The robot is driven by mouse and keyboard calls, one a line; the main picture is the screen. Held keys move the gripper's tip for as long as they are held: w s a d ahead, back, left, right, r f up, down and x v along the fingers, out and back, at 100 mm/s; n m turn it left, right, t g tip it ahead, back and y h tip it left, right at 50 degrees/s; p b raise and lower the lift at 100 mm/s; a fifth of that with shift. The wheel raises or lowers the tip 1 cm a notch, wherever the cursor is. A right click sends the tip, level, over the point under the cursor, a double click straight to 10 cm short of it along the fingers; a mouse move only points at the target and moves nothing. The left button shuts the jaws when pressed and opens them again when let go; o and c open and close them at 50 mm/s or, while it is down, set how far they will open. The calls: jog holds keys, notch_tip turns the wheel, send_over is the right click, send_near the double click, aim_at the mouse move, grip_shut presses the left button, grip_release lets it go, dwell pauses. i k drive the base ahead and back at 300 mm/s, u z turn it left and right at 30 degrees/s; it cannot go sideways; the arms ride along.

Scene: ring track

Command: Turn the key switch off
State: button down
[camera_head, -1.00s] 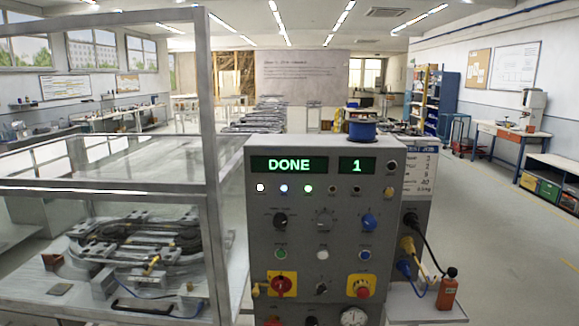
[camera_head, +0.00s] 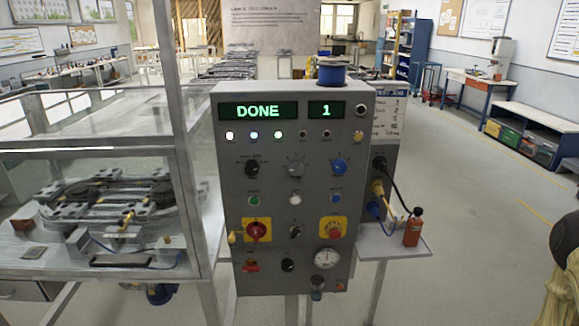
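The grey control panel (camera_head: 287,190) stands upright in the middle of the head view, with its front facing me. Its displays read DONE and 1. Several knobs and switches sit on its front. A small dark switch with a light mark (camera_head: 295,231) sits between the red rotary switch on a yellow plate (camera_head: 257,230) and the red button on a yellow plate (camera_head: 333,230). A black knob (camera_head: 288,265) is below it. The labels are too small to read, so I cannot tell which is the key switch or its position. My gripper cannot be made out.
A framed glass enclosure (camera_head: 182,130) with a track fixture stands left of the panel. A small side shelf (camera_head: 398,246) holds a red bottle (camera_head: 413,228), with cables above. A blue spool (camera_head: 331,74) is on top of the panel.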

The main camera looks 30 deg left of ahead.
aim_at(295, 230)
jog(key=k, duration=1.25)
jog(key=u, duration=0.9)
jog(key=i, duration=1.25)
jog(key=z, duration=0.5)
